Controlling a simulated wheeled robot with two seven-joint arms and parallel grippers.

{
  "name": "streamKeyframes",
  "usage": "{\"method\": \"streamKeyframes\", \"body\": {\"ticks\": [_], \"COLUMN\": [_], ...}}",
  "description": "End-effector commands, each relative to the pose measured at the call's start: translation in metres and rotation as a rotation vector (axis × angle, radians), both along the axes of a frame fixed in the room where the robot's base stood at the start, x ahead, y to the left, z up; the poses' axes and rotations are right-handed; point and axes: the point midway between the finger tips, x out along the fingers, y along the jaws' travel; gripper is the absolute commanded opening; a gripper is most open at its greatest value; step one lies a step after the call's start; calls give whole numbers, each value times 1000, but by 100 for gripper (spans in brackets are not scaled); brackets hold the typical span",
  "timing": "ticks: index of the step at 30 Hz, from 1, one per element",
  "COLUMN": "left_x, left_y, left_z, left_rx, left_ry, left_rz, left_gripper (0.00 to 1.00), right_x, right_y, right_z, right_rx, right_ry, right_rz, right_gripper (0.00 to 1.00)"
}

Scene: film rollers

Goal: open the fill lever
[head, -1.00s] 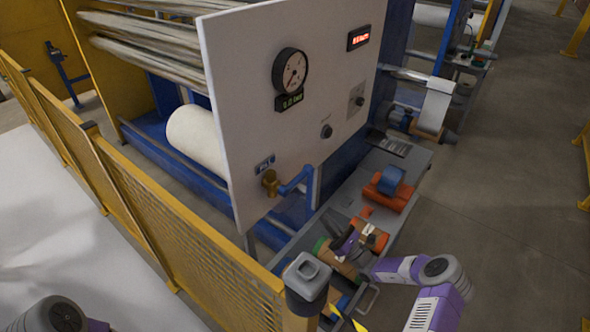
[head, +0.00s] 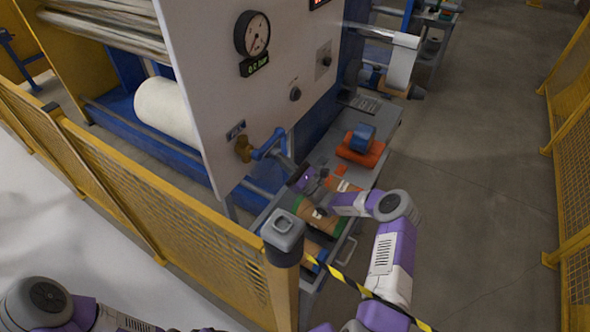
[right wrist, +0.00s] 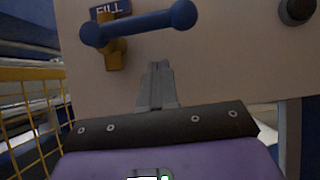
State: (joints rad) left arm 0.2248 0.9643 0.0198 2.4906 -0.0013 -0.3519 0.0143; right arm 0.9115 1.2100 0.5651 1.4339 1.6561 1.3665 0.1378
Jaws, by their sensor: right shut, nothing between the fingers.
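The fill lever (head: 268,148) is a blue handle on a brass valve (head: 243,142) on the white panel's lower part. In the right wrist view the lever (right wrist: 140,25) lies nearly level across the top, its round end to the right, beside a FILL label (right wrist: 110,9). My right gripper (head: 286,162) is just below and right of the lever in the head view. My left gripper is out of view.
The white panel (head: 215,90) carries a gauge (head: 252,34) and a knob (head: 295,94). A grey cart (head: 385,135) with an orange and blue item (head: 361,143) stands below right. A yellow mesh fence (head: 150,195) and a post (head: 283,240) stand in front.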

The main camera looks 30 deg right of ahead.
Motion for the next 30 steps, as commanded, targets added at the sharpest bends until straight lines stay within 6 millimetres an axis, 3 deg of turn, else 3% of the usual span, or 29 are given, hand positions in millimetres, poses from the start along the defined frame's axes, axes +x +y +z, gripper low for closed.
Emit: {"method": "streamKeyframes", "body": {"ticks": [3,9,23,30], "left_x": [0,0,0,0], "left_y": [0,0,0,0], "left_z": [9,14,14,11], "left_rx": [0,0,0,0], "left_ry": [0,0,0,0], "left_rz": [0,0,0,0], "left_gripper": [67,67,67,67], "right_x": [3,5,5,2], "right_y": [2,4,3,-9], "right_z": [22,36,38,42], "right_rx": [-1,-1,-4,-44], "right_ry": [-1,1,-1,-25], "right_rz": [0,1,-1,-17], "right_gripper": [0,0,0,0]}}
